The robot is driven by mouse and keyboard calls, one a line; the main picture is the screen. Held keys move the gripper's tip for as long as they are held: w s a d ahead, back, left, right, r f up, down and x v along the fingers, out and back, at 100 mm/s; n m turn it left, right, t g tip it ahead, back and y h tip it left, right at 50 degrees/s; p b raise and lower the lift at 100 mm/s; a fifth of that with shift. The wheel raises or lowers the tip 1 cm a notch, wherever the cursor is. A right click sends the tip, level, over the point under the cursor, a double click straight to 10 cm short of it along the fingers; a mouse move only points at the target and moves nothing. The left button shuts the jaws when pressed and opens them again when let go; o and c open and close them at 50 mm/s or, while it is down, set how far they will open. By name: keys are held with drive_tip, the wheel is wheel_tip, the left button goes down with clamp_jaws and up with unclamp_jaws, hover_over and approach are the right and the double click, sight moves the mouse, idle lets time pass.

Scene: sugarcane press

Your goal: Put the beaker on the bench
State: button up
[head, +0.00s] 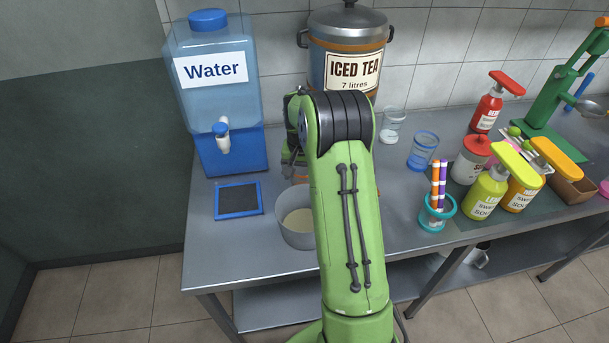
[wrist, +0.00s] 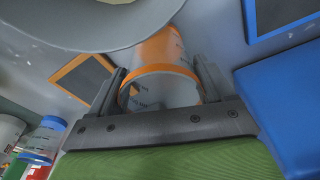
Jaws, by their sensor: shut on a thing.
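The beaker (wrist: 164,88), grey and see-through with orange bands, sits between the two fingers of my gripper (wrist: 158,70) in the wrist view. My gripper is shut on it. In the head view my green arm hides most of the gripper and the beaker; only a sliver of orange shows left of the arm, beside the pot. The bench (head: 240,255) is a grey metal table. I cannot tell whether the beaker touches the bench top.
A metal pot (head: 297,232) with pale contents stands close by, near a blue-framed dark pad (head: 238,199). The water dispenser (head: 215,95) and iced tea urn (head: 347,50) stand behind. A blue beaker (head: 422,150), clear beaker (head: 391,125), pen cup (head: 436,214) and several bottles crowd the right.

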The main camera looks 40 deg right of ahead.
drive_tip(key=shift+f, duration=0.1)
drive_tip(key=shift+f, duration=0.15)
drive_tip(key=o, duration=0.9)
drive_tip(key=shift+o, duration=0.2)
drive_tip(key=s+a+r+n+p, duration=0.1)
drive_tip(key=s+a+r, duration=0.15)
drive_tip(key=r, duration=0.65)
drive_tip(key=s+a+r+n+p, duration=0.15)
drive_tip(key=a+r, duration=0.25)
drive_tip(key=r, duration=0.5)
drive_tip(key=s+a+r+n+t, duration=0.2)
drive_tip(key=s+a+r, duration=0.3)
drive_tip(key=s+a, duration=0.2)
drive_tip(key=s+a+f+n+t, duration=0.1)
drive_tip(key=s+a+n, duration=0.1)
drive_tip(key=s+a, duration=0.2)
drive_tip(key=s+a+f+n+t+y, duration=0.1)
drive_tip(key=s+a, duration=0.3)
drive_tip(key=s, duration=0.7)
drive_tip(key=shift+s+n+t, duration=0.25)
drive_tip(key=shift+n+t, duration=0.05)
drive_tip(key=shift+n, duration=0.45)
